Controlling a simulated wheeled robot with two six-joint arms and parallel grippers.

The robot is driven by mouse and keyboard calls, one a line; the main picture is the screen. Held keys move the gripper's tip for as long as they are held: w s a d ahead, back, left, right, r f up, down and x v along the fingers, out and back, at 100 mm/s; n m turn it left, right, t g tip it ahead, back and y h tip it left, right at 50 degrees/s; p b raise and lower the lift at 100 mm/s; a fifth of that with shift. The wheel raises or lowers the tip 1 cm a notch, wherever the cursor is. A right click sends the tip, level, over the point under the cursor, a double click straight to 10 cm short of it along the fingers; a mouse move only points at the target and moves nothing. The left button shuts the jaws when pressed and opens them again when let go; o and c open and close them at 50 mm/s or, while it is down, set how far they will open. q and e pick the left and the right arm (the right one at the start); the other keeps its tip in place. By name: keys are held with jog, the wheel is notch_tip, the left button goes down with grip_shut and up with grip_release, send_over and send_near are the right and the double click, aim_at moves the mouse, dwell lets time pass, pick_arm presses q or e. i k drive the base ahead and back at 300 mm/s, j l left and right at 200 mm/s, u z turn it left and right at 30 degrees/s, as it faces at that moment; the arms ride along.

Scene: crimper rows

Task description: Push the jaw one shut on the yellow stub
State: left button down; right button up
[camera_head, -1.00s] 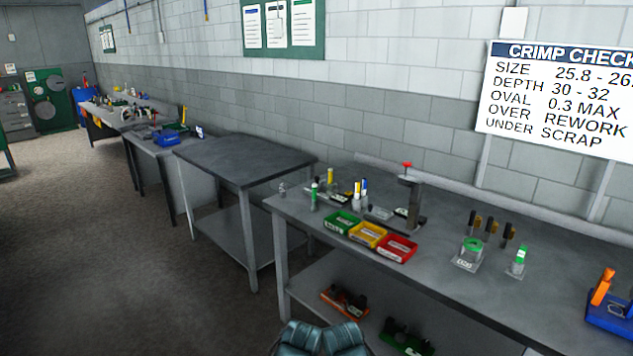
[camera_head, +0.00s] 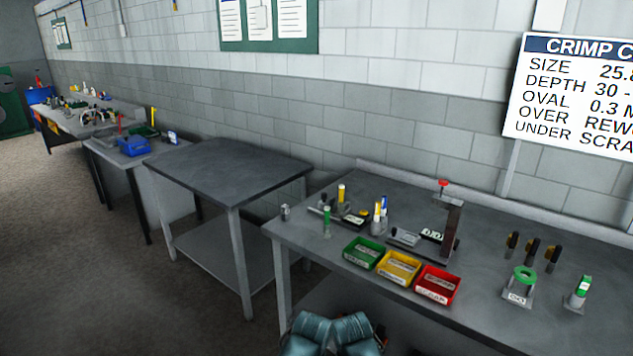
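A small upright piece with a yellow top (camera_head: 341,193) stands near the back left of the near bench. Beside it are low dark tools (camera_head: 352,217) and an upright green piece (camera_head: 327,220). A yellow and white upright piece (camera_head: 376,215) stands a little to the right. These are too small to tell which part is jaw one or whether it is open or shut. A dark press-like stand with a red top (camera_head: 452,230) is further right. Only parts of my arms show at the bottom edge; neither gripper is in view.
Green (camera_head: 362,254), yellow (camera_head: 398,268) and red (camera_head: 437,285) bins line the front of the near bench (camera_head: 480,318). Dark-handled tools (camera_head: 531,251) and a green ring on a stand (camera_head: 523,282) are to the right. An empty table (camera_head: 228,163) stands left, with a gap between.

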aim_at(323, 203)
jog(key=i+j+z, duration=0.1)
jog(key=i+j, duration=0.2)
jog(key=i+j+z, duration=0.1)
jog(key=i+j, duration=0.15)
jog(key=j, duration=0.15)
jog(key=i+j, duration=0.25)
jog(key=j, duration=0.15)
jog(key=i+j+z, duration=0.15)
jog(key=j, duration=0.25)
jog(key=i+j+z, duration=0.1)
jog(key=i+j, duration=0.25)
jog(key=j, duration=0.05)
